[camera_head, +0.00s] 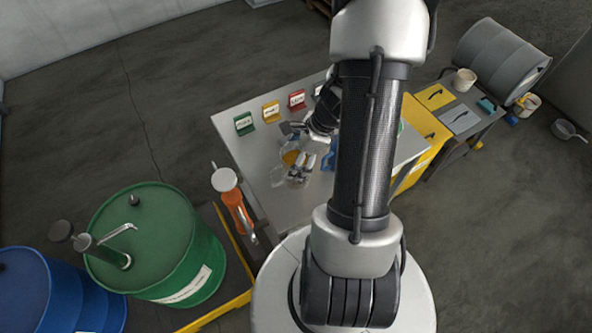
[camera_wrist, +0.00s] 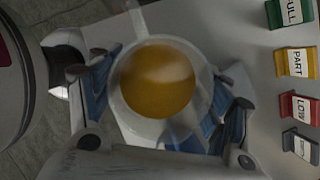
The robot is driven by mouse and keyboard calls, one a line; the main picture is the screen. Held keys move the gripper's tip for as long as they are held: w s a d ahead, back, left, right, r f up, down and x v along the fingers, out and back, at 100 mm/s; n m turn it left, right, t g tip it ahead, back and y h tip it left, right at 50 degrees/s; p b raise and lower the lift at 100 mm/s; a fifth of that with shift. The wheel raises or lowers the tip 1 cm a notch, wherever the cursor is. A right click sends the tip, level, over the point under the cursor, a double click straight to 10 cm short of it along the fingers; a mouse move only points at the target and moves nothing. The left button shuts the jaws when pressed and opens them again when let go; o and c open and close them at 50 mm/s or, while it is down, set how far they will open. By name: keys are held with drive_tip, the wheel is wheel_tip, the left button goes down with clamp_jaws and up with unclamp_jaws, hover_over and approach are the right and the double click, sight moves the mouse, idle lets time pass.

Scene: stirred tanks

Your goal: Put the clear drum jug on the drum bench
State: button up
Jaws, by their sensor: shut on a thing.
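The clear drum jug (camera_wrist: 157,80), with amber liquid in it, sits between the blue-padded fingers of my gripper (camera_wrist: 158,105) in the wrist view. My gripper is shut on it from both sides, and I look down into its open top. In the head view the jug (camera_head: 290,157) shows small beside my gripper (camera_head: 299,164), over the grey table. Whether its base touches the table is unclear. The bench by the grey drum (camera_head: 470,117), at the right, seems to be the drum bench; my arm hides part of the area in front of it.
Green, yellow, red and grey level signs (camera_head: 270,110) stand along the table's back edge. A grey drum (camera_head: 500,62) lies at the right, near a white cup (camera_head: 465,80). A green drum (camera_head: 160,245), a blue drum (camera_head: 50,290) and an orange item (camera_head: 237,212) stand left.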

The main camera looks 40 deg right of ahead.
drive_tip(key=shift+f+b, duration=1.05)
drive_tip(key=shift+f, duration=1.35)
drive_tip(key=shift+r, duration=0.1)
drive_tip(key=o, duration=1.6)
drive_tip(key=shift+f, duration=0.2)
drive_tip(key=o, duration=0.5)
drive_tip(key=shift+c, duration=0.2)
drive_tip(key=shift+r, duration=0.15)
drive_tip(key=shift+r, duration=0.25)
drive_tip(key=p+v, duration=0.5)
drive_tip(key=v, duration=0.6)
drive_tip(key=shift+s+d+r, duration=0.2)
drive_tip(key=shift+r, duration=0.1)
